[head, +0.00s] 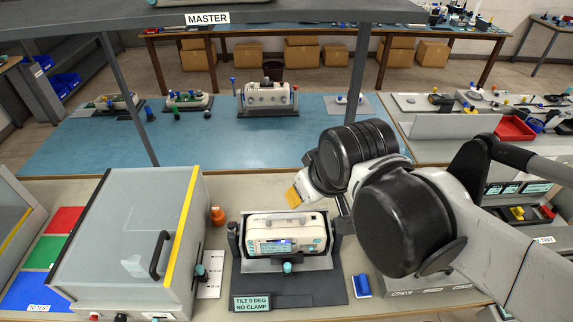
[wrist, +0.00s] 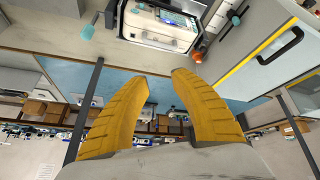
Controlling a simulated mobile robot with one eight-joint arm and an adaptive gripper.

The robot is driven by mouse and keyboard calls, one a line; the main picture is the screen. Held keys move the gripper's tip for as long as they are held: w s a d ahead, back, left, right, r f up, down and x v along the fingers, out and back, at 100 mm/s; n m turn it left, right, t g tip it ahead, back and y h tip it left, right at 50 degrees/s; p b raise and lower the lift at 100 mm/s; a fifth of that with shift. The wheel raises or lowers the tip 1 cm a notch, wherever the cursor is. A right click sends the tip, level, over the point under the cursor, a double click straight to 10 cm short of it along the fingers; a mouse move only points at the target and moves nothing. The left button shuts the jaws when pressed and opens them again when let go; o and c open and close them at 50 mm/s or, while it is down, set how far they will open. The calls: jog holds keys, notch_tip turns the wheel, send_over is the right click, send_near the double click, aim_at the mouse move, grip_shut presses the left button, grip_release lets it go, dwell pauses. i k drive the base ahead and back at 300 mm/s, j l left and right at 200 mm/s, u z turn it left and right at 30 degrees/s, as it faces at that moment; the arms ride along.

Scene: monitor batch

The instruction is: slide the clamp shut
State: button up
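A teal knob (head: 287,267) is at the fixture's front. Another teal knob (head: 200,270) stands by a white strip left of it. The wrist view shows the monitor (wrist: 160,28) at the top and a teal knob (wrist: 88,28) on a rod to its left. I cannot tell which part is the clamp. My gripper (wrist: 160,77) is open and empty; its yellow finger (head: 293,197) shows just behind and above the monitor, apart from it.
A grey box (head: 125,240) with a black handle stands left. An orange object (head: 217,215) is between it and the monitor. A shelf post (head: 358,95) rises behind my arm. A blue block (head: 362,286) lies right of the fixture. The blue mat (head: 220,145) behind has free room.

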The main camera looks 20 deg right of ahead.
aim_at(286, 260)
jog(key=k+j, duration=0.1)
jog(key=k, duration=0.8)
